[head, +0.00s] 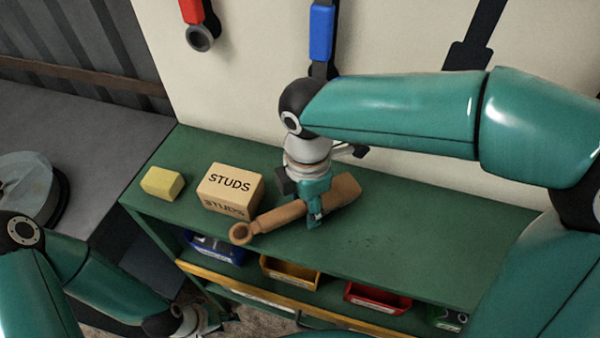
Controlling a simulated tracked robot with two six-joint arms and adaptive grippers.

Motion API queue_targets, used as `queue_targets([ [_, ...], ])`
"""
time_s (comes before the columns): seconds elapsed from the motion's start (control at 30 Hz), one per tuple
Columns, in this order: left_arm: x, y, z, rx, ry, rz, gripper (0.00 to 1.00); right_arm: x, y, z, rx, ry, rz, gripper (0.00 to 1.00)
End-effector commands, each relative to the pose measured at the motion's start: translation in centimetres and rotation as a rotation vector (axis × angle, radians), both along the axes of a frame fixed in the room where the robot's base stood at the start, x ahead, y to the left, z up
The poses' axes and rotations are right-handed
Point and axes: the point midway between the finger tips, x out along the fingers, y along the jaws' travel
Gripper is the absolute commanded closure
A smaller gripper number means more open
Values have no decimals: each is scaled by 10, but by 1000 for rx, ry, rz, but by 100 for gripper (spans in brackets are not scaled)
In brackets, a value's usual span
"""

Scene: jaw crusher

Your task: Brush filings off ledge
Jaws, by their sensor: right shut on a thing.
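A wooden brush (275,219) lies slantwise over the green ledge (440,252). Its rounded handle end sticks out past the front edge, and its wide end (345,190) points right and back. My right gripper (315,218) reaches down from above and is shut on the middle of the brush. I cannot see bristles, nor tell whether the brush touches the ledge. Faint dark specks (375,240), perhaps filings, show on the ledge right of the gripper. My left gripper (212,322) is low at the bottom left, below the ledge; its fingers are too unclear to read.
A cardboard box marked STUDS (230,188) and a yellow block (162,183) stand left of the brush. Blue (215,248), yellow (290,273) and red (376,298) bins sit on the shelf below. Tools hang on the wall behind. The ledge's right part looks clear.

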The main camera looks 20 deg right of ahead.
Motion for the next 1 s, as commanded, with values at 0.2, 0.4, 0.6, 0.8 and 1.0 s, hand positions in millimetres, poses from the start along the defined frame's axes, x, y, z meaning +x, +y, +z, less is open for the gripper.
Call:
queue_targets([
  [0.2, 0, 0, 22, 0, 0, 0, 60, 0, 0, 32, 1, 0, -1, 82],
  [0.4, 0, 0, 38, 0, 0, 0, 60, 0, 0, 50, 1, 0, -1, 82],
  [0.6, 0, 0, 54, 0, 0, 0, 60, 0, 0, 68, 1, 0, -1, 82],
  [0.8, 0, 0, 66, 0, 0, 0, 60, 0, 0, 81, 1, 1, -1, 82],
  [1.0, 0, 0, 66, 0, 0, 0, 60, 0, 0, 82, 1, 1, -1, 82],
])
